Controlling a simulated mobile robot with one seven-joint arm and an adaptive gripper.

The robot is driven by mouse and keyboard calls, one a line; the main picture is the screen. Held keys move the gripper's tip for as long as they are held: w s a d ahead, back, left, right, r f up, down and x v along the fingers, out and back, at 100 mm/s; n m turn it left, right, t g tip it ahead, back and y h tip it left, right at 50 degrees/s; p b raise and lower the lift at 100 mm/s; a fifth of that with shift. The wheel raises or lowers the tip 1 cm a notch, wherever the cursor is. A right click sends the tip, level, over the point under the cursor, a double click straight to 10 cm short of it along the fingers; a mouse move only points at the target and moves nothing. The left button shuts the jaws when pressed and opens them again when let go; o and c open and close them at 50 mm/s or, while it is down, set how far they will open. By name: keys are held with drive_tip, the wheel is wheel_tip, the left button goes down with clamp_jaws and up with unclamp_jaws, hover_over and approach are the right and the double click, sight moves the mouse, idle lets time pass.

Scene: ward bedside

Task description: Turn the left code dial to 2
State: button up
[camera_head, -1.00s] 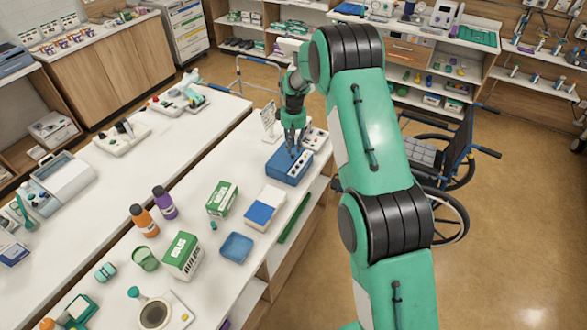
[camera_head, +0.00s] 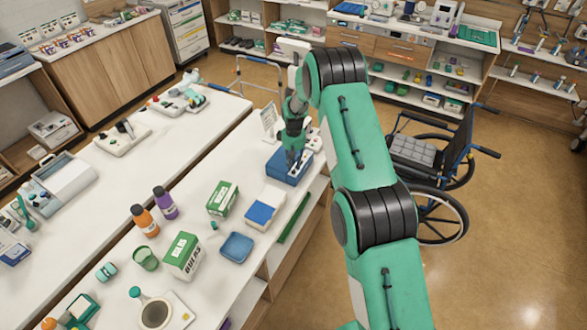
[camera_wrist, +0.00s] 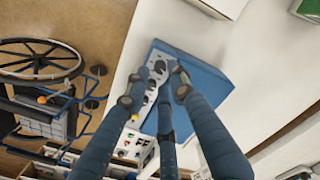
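The blue box (camera_head: 279,169) stands near the right edge of the white table, with a light strip of dials on its top. The box also shows in the wrist view (camera_wrist: 205,82), where its pale dial panel (camera_wrist: 149,103) lies partly behind my fingers. The individual dials and their settings are too small and covered to read. My gripper (camera_head: 295,155) points down at the dial side of the box. In the wrist view my gripper's (camera_wrist: 157,80) fingertips are spread around the panel. Whether they press on a dial is hidden.
A small white device (camera_head: 312,140) stands just behind the box, and an upright card (camera_head: 268,121) is at its left. A white box with a blue top (camera_head: 262,212) and a green carton (camera_head: 222,198) are nearer. A wheelchair (camera_head: 433,160) stands right of the table.

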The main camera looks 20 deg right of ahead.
sight(294, 171)
drive_tip(key=shift+f, duration=1.6)
clamp_jaws()
